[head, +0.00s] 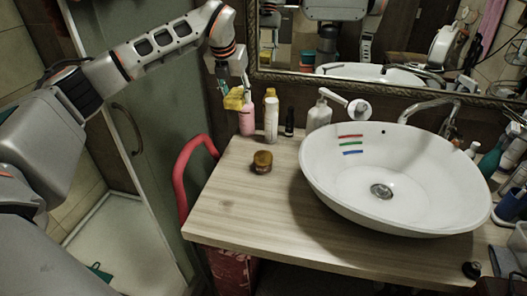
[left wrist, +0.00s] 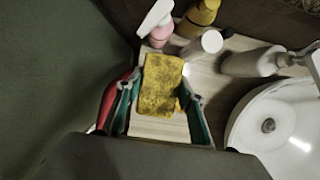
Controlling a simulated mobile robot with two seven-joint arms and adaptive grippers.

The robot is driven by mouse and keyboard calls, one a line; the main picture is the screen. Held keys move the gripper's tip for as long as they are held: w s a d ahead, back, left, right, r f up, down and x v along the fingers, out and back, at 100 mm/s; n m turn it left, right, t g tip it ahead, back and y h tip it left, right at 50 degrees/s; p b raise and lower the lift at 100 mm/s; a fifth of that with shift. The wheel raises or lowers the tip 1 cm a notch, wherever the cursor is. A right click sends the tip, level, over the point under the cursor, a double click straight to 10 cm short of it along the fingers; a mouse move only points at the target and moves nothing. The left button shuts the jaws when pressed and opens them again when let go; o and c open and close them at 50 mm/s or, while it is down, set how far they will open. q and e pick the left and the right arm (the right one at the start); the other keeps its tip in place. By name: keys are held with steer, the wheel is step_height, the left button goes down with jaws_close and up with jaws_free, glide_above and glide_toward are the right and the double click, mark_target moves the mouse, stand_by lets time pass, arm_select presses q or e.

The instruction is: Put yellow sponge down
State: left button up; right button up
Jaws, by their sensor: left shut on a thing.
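The yellow sponge (head: 234,99) is held by my left gripper (head: 225,88) above the back left of the wooden counter (head: 225,222). In the left wrist view the sponge (left wrist: 161,82) shows a dark-speckled face between the two green fingers of the left gripper (left wrist: 160,98), which is shut on it. In that view the counter shows below the sponge. In the head view the sponge overlaps the pink bottle (head: 246,122); I cannot tell whether they touch. My right gripper is not in view.
A white basin (head: 330,185) with red, green and blue strokes inside fills the counter's right. A white bottle (head: 271,120), a small dark bottle (head: 289,122) and a soap dispenser (head: 319,115) stand at the back. A brown jar (head: 262,162) stands left of the basin. The front left is clear.

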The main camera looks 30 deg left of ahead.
mark_target(242, 150)
arm_select(q)
steer(key=shift+w+a+f, duration=0.1)
steer(key=shift+f, duration=0.25)
step_height(242, 150, down, 19)
steer(key=shift+p, duration=0.4)
steer(key=shift+f, duration=0.1)
steer(key=shift+f, duration=0.2)
steer(key=o, duration=1)
steer(key=shift+r, duration=0.1)
steer(key=shift+c, duration=0.2)
